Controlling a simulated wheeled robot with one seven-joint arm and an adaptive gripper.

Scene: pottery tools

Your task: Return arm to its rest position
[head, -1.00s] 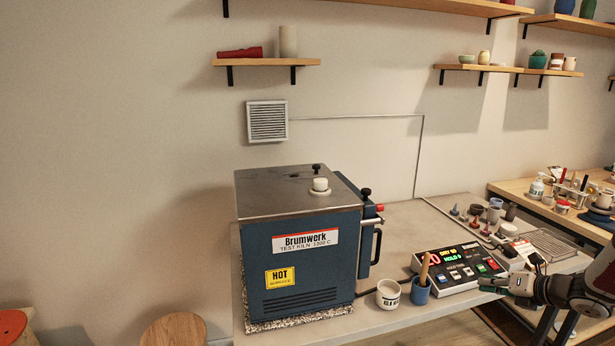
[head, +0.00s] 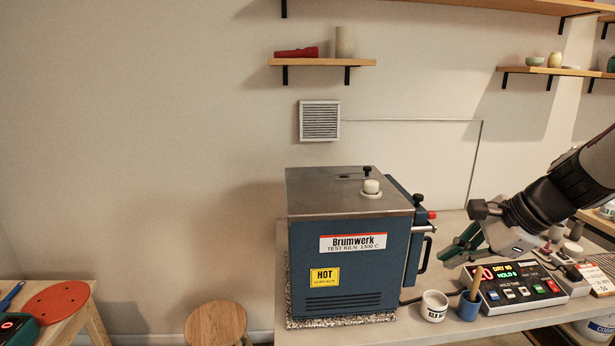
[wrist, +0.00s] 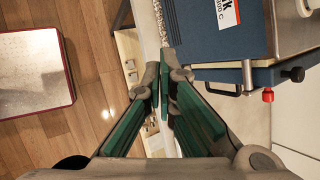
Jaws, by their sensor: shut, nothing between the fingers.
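My arm reaches in from the right edge of the head view. My gripper (head: 456,247) has green finger pads and hangs above the bench, to the right of the kiln and above the control box. In the wrist view my gripper (wrist: 163,88) has its fingertips together, with nothing between them. It is apart from the kiln (wrist: 220,30), which shows at the upper right there.
The blue kiln (head: 345,260) stands on the bench, with its handle on its right side. A white cup (head: 433,306), a blue cup (head: 468,306) with a wooden tool and the control box (head: 510,287) stand right of it. A stool (head: 216,325) stands left.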

